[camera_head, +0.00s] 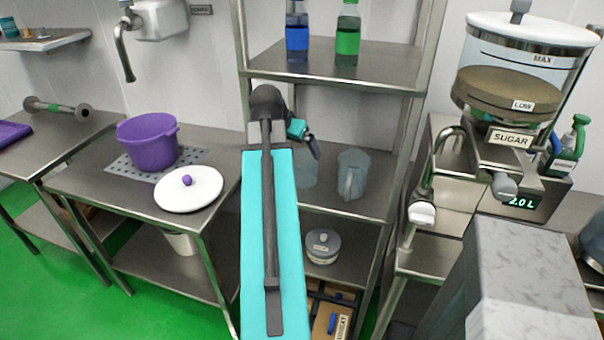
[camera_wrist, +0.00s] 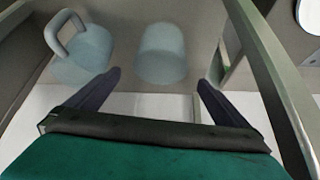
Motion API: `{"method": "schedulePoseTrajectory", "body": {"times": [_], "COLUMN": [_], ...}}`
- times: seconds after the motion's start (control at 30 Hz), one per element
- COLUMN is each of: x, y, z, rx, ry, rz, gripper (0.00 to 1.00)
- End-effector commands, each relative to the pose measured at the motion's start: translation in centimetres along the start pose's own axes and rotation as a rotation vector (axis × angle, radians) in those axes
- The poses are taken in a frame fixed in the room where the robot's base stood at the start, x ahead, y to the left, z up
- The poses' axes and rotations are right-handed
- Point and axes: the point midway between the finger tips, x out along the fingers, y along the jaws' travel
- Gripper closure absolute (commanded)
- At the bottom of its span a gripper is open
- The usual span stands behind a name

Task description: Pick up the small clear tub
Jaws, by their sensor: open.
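The small clear tub (camera_wrist: 163,50) stands on the middle shelf of the metal rack, with no handle showing. In the wrist view it lies just beyond my gripper (camera_wrist: 159,80), roughly centred between the two dark fingers and not gripped. In the head view the tub (camera_head: 306,173) is partly hidden behind my gripper (camera_head: 311,148), beside the rack's left part. The fingers are apart and nothing is held between them.
A clear jug with a handle (camera_head: 352,174) stands close to the tub, also in the wrist view (camera_wrist: 84,52). Rack posts (camera_head: 398,120) flank the shelf. Blue (camera_head: 297,32) and green bottles (camera_head: 347,35) stand above.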

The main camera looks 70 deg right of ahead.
Motion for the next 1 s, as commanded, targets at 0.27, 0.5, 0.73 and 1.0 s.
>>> {"method": "schedulePoseTrajectory", "body": {"times": [0.27,0.5,0.73,1.0], "x": [0.5,2.3,4.5,7.2], "y": [0.2,0.3,0.3,0.3], "z": [-0.1,-0.2,-0.2,-0.2], "rx": [0.004,0.006,0.006,0.006], "ry": [-0.001,-0.002,-0.003,-0.002], "rz": [0.004,0.005,0.005,0.005], "gripper": [0.0,0.0,0.0,0.0]}}
